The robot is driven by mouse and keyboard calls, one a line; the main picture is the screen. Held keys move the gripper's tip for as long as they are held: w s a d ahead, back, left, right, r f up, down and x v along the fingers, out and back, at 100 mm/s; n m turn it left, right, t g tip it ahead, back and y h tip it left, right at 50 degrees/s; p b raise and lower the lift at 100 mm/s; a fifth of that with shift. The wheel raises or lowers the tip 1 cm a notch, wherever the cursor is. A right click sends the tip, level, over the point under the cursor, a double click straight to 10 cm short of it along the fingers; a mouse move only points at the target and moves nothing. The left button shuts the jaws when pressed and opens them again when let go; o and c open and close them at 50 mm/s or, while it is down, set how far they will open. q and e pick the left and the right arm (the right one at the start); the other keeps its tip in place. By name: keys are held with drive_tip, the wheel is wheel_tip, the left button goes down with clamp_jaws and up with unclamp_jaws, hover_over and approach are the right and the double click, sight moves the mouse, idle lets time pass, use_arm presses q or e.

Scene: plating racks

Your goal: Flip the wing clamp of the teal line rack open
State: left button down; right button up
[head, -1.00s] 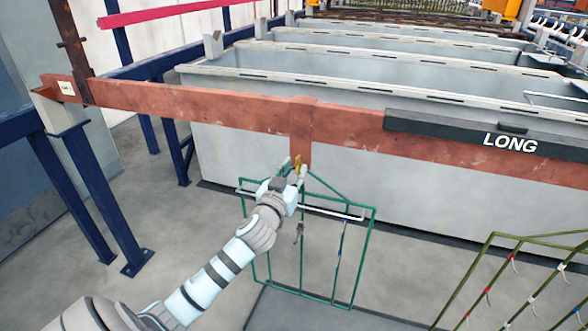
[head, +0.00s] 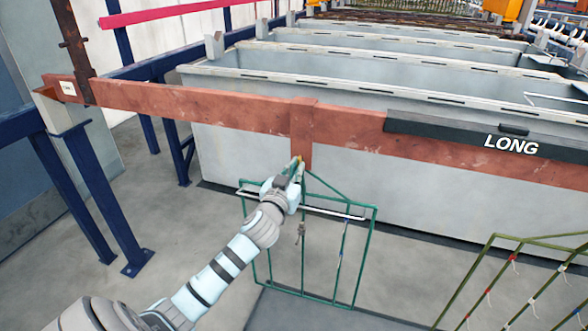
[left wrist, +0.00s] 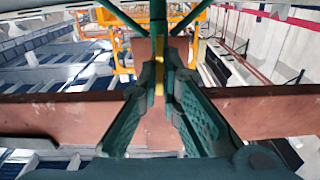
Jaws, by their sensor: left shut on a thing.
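The teal line rack (head: 370,255) is a thin green wire frame with a white crossbar (head: 340,215). It hangs upright below the copper-red bar (head: 220,112), at the bar's short vertical tab (head: 302,130). The wing clamp (left wrist: 159,80) is a small yellow piece in front of the tab. My left gripper (head: 297,172) reaches up to it from the lower left. In the left wrist view its two fingers (left wrist: 163,80) are shut on the yellow clamp. In the head view the fingers and hand hide most of the clamp. My right gripper is not in view.
Large grey tanks (head: 330,90) stand in a row behind the bar. A dark block marked LONG (head: 470,133) sits on the bar at right. An olive rack (head: 490,275) hangs at lower right. A blue stand (head: 80,180) is at left.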

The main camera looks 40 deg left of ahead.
use_arm(q)
drive_tip(key=shift+d+f+m+p, duration=0.1)
drive_tip(key=shift+m+p, duration=0.95)
drive_tip(key=shift+m, duration=1.8)
drive_tip(key=shift+d+f+m+p, duration=0.15)
drive_tip(key=shift+m+p, duration=0.95)
drive_tip(key=shift+m, duration=1.8)
drive_tip(key=shift+f+m+p, duration=0.1)
drive_tip(key=shift+m+p, duration=0.95)
drive_tip(key=shift+m, duration=2.1)
drive_tip(key=c, duration=1.8)
unclamp_jaws()
drive_tip(key=shift+w+d, duration=0.1)
drive_tip(key=v, duration=1.2)
